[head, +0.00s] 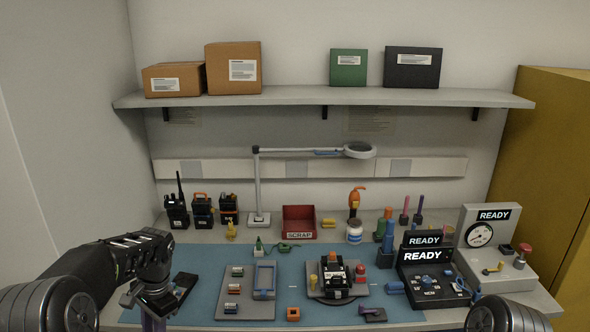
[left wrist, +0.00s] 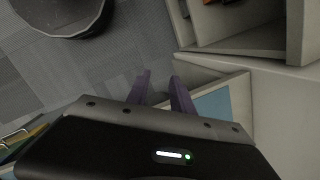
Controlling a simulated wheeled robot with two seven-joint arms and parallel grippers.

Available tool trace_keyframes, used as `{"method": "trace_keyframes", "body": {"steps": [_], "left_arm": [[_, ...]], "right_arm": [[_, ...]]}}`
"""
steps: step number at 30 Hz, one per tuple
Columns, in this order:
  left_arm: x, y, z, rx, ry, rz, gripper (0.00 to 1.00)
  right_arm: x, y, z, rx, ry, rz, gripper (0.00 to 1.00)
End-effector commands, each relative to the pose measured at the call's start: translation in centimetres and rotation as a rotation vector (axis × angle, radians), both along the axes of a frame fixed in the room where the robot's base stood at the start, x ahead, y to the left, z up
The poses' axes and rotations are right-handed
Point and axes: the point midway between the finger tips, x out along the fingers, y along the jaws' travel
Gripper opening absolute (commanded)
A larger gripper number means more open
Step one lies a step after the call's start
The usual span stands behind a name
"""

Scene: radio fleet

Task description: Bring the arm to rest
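My left arm comes in from the left in the head view, and its gripper (head: 152,322) hangs low by the front left corner of the bench. In the left wrist view the two purple fingers of the left gripper (left wrist: 160,76) stand apart with nothing between them. Grey floor and the pale bench edge show beyond the fingertips. The fingertips are mostly cut off at the bottom of the head view. My right gripper is not in view; only a rounded part of my right arm shows at the bottom right.
A blue mat (head: 205,262) on the bench bears a grey tray (head: 259,310) and a black device in a fixture (head: 365,290). Several radios (head: 203,212) stand at the back left, beside a red scrap bin (head: 299,216). READY stations (head: 432,280) stand at the right.

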Motion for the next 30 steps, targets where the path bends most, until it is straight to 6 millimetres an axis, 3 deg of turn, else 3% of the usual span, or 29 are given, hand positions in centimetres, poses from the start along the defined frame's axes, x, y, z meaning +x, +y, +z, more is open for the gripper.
{"method": "trace_keyframes", "body": {"steps": [7, 10, 13, 17, 21, 25, 27, 30], "left_arm": [[1.9, -5.0, -5.4, -0.112, -0.168, 0.068, 0.28], [1.7, -8.2, -8.9, -0.188, -0.229, 0.123, 0.28], [-0.2, -12.4, -13.5, -0.29, -0.284, 0.217, 0.28], [-6.3, -18.6, -19.9, -0.43, -0.319, 0.419, 0.28], [-15.6, -22.8, -23.8, -0.502, -0.281, 0.622, 0.28], [-22.9, -24.8, -24.9, -0.507, -0.195, 0.7, 0.28], [-25.6, -25.5, -25.2, -0.504, -0.14, 0.711, 0.28], [-27.8, -26.0, -25.4, -0.503, -0.09, 0.719, 0.28]], "right_arm": [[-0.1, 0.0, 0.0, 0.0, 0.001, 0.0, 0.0], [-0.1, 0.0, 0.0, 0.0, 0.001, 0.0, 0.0], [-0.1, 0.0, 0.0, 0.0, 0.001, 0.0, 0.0], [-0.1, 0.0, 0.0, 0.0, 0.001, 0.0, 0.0], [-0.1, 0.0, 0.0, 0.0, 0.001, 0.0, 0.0], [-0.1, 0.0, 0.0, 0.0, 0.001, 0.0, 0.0], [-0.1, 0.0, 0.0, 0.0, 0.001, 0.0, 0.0], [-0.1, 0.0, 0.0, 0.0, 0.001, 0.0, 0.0]]}}
